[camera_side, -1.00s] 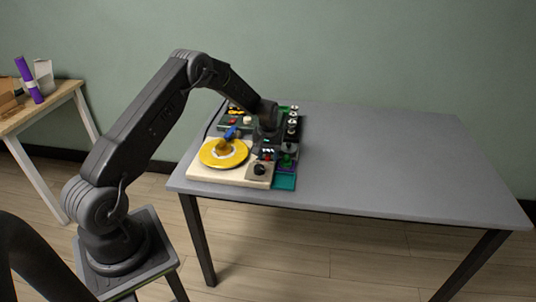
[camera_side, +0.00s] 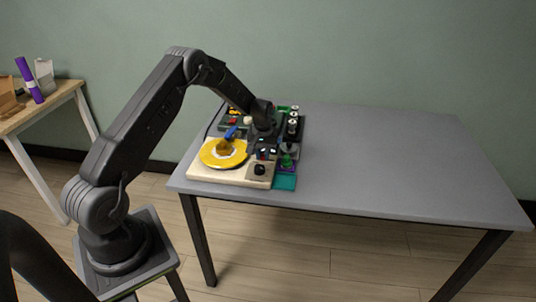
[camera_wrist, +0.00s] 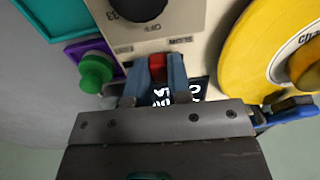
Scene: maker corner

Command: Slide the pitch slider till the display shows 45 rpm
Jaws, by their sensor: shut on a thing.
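The pitch slider's red knob (camera_wrist: 157,68) shows in the wrist view, between the two blue-grey fingers of my gripper (camera_wrist: 155,74). My gripper is shut on it. The dark display (camera_wrist: 176,94) with white characters lies just behind the fingers. It is partly covered by my gripper, and I cannot read its number. In the side view my gripper (camera_side: 266,152) is low over the right part of the cream turntable deck (camera_side: 205,174). The slider is too small to make out there.
A yellow record (camera_wrist: 262,45) lies beside the slider, with a blue tonearm part (camera_wrist: 288,112) near my gripper. A black knob (camera_wrist: 139,3) is on the deck. A green knob (camera_wrist: 96,70) stands in a purple tray. The grey table's right side (camera_side: 400,160) is clear.

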